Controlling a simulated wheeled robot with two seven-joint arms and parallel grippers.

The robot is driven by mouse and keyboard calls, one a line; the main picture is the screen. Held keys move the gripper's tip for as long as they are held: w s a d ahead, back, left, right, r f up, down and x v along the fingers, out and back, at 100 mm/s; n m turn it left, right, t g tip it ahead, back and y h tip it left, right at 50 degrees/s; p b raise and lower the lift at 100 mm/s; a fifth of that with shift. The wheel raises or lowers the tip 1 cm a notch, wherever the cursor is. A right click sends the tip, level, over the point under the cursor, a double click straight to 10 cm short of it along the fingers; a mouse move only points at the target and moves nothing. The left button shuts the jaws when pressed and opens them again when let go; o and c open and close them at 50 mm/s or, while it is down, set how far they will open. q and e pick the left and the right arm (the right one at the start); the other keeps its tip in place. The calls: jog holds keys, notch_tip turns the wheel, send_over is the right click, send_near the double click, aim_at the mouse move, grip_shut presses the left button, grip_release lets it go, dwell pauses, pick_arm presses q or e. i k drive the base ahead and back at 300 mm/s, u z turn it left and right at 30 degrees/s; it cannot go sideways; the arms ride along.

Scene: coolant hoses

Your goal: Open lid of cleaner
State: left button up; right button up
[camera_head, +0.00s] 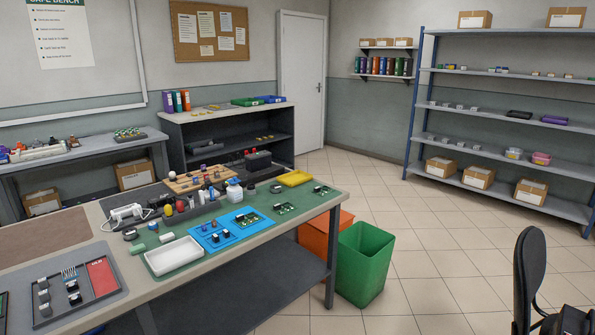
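A small white bottle (234,191), which looks like the cleaner, stands on the green mat of the workbench, right of a dark block rack. A pale cap seems to sit on its top, but it is too small to tell its details. Neither of my grippers is in view.
The workbench (122,292) holds a white tray (173,256), a blue mat (222,232) with parts, green circuit boards (285,208) and a yellow tray (295,178). A green bin (364,263) and an orange bin (318,231) stand beside it. A black chair (530,270) is at right; the tiled floor between is clear.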

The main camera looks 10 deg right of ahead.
aim_at(234, 180)
jog(key=z, duration=0.7)
jog(key=i, duration=1.4)
jog(key=u, duration=0.55)
jog(key=i, duration=1)
jog(key=u, duration=0.95)
